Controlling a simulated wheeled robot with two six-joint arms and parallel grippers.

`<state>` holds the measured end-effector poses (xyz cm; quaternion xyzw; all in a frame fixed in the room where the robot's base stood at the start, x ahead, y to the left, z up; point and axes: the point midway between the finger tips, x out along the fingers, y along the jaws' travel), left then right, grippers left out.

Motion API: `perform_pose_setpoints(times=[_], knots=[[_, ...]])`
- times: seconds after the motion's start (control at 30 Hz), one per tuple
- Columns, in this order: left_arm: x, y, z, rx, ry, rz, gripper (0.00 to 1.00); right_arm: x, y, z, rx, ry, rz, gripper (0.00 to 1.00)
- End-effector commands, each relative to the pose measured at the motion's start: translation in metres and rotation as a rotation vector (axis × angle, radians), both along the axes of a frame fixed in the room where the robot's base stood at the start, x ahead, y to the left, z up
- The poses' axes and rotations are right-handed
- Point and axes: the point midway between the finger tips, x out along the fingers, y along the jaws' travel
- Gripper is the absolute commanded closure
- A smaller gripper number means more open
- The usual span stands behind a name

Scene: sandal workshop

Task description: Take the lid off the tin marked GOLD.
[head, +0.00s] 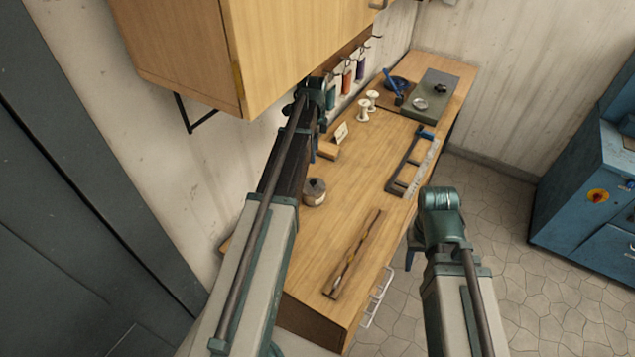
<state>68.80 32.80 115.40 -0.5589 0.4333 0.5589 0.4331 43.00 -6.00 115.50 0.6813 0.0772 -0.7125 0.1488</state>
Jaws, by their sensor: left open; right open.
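A small round tin (314,198) with a dark lid and a pale band stands on the wooden bench, just right of my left arm. The lid (315,186) sits on it, with a small knob on top. No lettering on the tin can be read from here. My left arm reaches up over the bench, and its gripper (313,152) appears to hang down from the wrist, beyond the tin and apart from it; its fingers are mostly hidden. My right arm ends in a green joint in front of the bench's right edge; its gripper does not show.
The bench (354,195) carries a wooden strip (352,256), a dark frame with a metal rule (412,165), white spools (363,108), a small card (341,132) and a grey-green board (430,98). A wooden cabinet (290,45) hangs above. A blue machine (575,195) stands at right.

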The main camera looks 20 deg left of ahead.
Motion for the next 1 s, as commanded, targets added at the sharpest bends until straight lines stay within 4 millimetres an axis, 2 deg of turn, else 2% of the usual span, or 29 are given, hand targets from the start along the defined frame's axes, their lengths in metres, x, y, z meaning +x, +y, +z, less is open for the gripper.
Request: perform_pose_setpoints(times=[0.27,0.8,1.0], knots=[[-0.001,-0.001,-0.015,0.0,0.0,0.001,0.36,0.0,0.0,-0.015,0.0,-0.001,-0.001,0.5],[-0.001,-0.001,-0.085,0.0,0.0,0.001,0.36,0.001,0.0,-0.085,-0.001,-0.002,0.003,0.5],[-0.001,-0.001,-0.087,0.0,0.0,0.002,0.36,0.001,0.0,-0.087,-0.001,-0.002,0.006,0.5]])
